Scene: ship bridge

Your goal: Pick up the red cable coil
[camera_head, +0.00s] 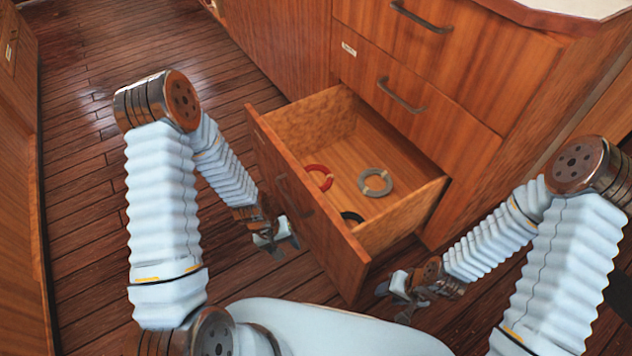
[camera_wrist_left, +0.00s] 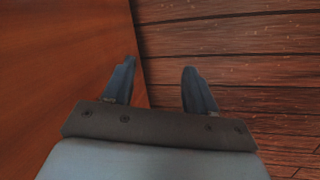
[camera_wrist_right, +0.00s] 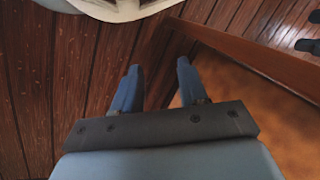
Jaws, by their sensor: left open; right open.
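The red cable coil (camera_head: 319,178) lies in the open drawer (camera_head: 400,220), close to the drawer's front panel, which hides part of it. My left gripper (camera_head: 277,240) is open and empty, outside the drawer beside its front panel; its fingers also show in the left wrist view (camera_wrist_left: 158,90). My right gripper (camera_head: 405,300) is open and empty, outside the drawer near its right front corner; its fingers also show in the right wrist view (camera_wrist_right: 158,88). Neither gripper touches the coil.
A grey coil (camera_head: 375,182) lies right of the red one. A black coil (camera_head: 352,217) is partly hidden behind the front panel. The wooden cabinet (camera_head: 440,75) has shut drawers above the open one. Bare plank floor (camera_head: 85,240) lies at the left.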

